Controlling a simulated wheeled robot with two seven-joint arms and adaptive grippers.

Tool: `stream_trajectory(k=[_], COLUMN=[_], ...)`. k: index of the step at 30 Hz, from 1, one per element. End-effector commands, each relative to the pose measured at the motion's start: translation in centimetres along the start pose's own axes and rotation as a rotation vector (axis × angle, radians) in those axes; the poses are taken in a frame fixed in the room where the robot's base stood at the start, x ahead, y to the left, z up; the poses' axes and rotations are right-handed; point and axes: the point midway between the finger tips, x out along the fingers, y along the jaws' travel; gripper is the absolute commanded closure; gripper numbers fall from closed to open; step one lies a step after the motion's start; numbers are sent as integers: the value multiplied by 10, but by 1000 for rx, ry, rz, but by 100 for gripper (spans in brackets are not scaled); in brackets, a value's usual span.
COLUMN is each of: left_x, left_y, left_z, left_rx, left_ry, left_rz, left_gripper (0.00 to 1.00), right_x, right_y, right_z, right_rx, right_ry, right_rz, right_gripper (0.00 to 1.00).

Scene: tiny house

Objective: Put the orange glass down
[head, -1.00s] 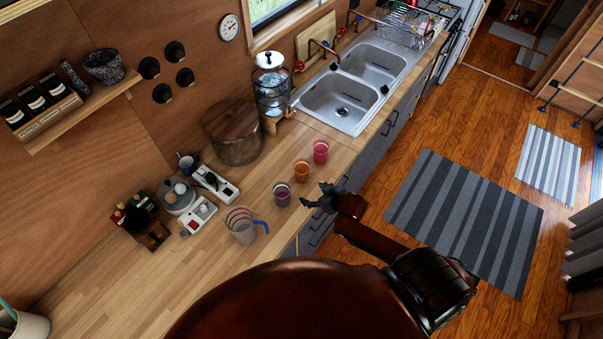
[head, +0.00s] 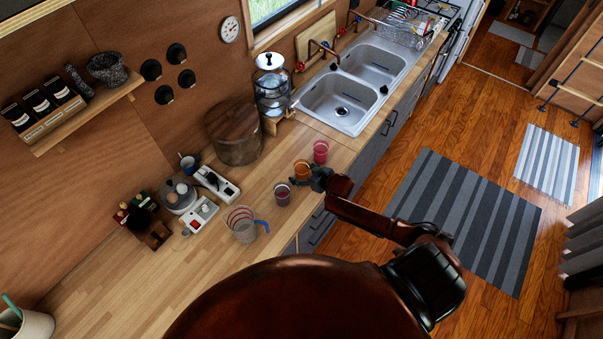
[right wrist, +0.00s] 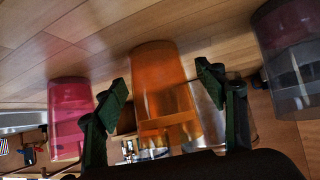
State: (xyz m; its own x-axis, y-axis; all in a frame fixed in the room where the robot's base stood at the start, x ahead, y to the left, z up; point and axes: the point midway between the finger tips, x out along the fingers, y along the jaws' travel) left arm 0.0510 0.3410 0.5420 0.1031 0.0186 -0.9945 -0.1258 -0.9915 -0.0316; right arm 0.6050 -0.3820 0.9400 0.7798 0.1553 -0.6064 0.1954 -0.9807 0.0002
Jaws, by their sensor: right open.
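The orange glass (head: 302,168) stands upright on the wooden counter (head: 205,262), between a red glass (head: 320,152) and a dark purple glass (head: 282,195). My right gripper (head: 309,182) is at the orange glass from the front edge side of the counter. In the right wrist view, the orange glass (right wrist: 162,95) shows between the two open fingers of my right gripper (right wrist: 165,100). Gaps show between the glass and both fingers. My left gripper is not in view.
The red glass (right wrist: 70,115) and the purple glass (right wrist: 292,60) stand close on either side of the fingers. The sink (head: 340,103) lies beyond. Bare counter is at the lower left.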

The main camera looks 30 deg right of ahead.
Motion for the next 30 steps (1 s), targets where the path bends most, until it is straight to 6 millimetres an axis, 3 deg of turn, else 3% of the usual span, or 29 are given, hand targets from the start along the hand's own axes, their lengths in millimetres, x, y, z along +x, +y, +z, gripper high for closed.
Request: stream_trajectory(k=[8, 30], left_x=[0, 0], left_y=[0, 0], left_z=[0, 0], left_rx=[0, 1], left_ry=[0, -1], left_rz=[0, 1], left_gripper=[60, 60], right_x=[2, 2], right_y=[0, 0], right_z=[0, -1], right_rx=[0, 0], right_ry=[1, 2], right_rz=[-1, 0], right_gripper=[36, 87])
